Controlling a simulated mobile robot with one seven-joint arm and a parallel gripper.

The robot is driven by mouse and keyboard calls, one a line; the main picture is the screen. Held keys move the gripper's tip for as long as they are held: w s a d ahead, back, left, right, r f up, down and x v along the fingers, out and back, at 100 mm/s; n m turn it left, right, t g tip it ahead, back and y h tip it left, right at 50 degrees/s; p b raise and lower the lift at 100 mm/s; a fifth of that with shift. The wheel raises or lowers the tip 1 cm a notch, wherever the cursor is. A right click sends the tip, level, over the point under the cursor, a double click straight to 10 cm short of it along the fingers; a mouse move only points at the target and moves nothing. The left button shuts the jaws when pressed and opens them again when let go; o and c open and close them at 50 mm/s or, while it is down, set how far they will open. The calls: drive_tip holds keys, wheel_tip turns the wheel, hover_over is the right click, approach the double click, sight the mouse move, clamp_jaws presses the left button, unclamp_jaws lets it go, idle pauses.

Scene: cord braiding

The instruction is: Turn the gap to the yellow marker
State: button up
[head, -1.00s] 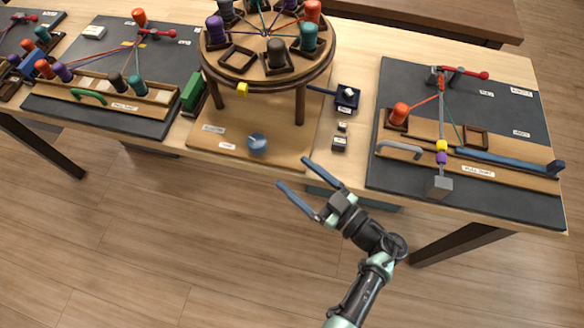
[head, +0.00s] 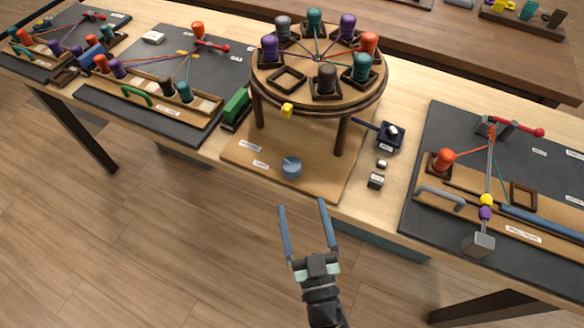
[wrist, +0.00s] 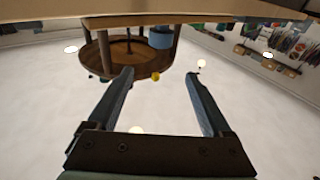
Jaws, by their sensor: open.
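The round wooden disc (head: 262,92) carries several coloured spools in dark square holders. One holder is empty, the gap (head: 274,82), at the disc's front left. The yellow marker (head: 287,110) is at the front rim, around between the gap and the brown spool (head: 327,78); it also shows in the wrist view (wrist: 156,76). A blue knob (head: 291,167) stands on the wooden base below; it also shows in the wrist view (wrist: 161,38). My gripper (head: 301,203) is open and empty, just in front of the base edge, fingers pointing toward the knob, apart from it.
A dark blue block with a lever (head: 390,136) and small pale blocks (head: 376,181) stand right of the disc. A green block (head: 236,106) is at its left. Dark boards with spools (head: 150,62) (head: 440,125) lie either side. The floor in front is clear.

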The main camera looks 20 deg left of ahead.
sight(292, 176)
drive_tip(key=shift+g+h, duration=0.5)
drive_tip(key=shift+h, duration=0.1)
drive_tip(key=x, duration=0.6)
drive_tip(key=f+b+x, duration=0.1)
drive_tip(key=x, duration=0.2)
drive_tip(key=shift+a, duration=0.2)
drive_tip(key=shift+b+x, duration=0.3)
drive_tip(key=shift+x, duration=1.2)
drive_tip(key=shift+d, duration=0.15)
clamp_jaws()
drive_tip(key=shift+f+n+g+y+b, duration=0.45)
drive_tip(key=shift+g+y+b, duration=0.15)
drive_tip(key=shift+b, duration=0.3)
drive_tip(key=shift+r+n+g+y+b, duration=0.2)
drive_tip(key=shift+n+g+y+b, duration=0.75)
drive_tip(key=shift+y, duration=0.25)
drive_tip(key=shift+r, duration=0.1)
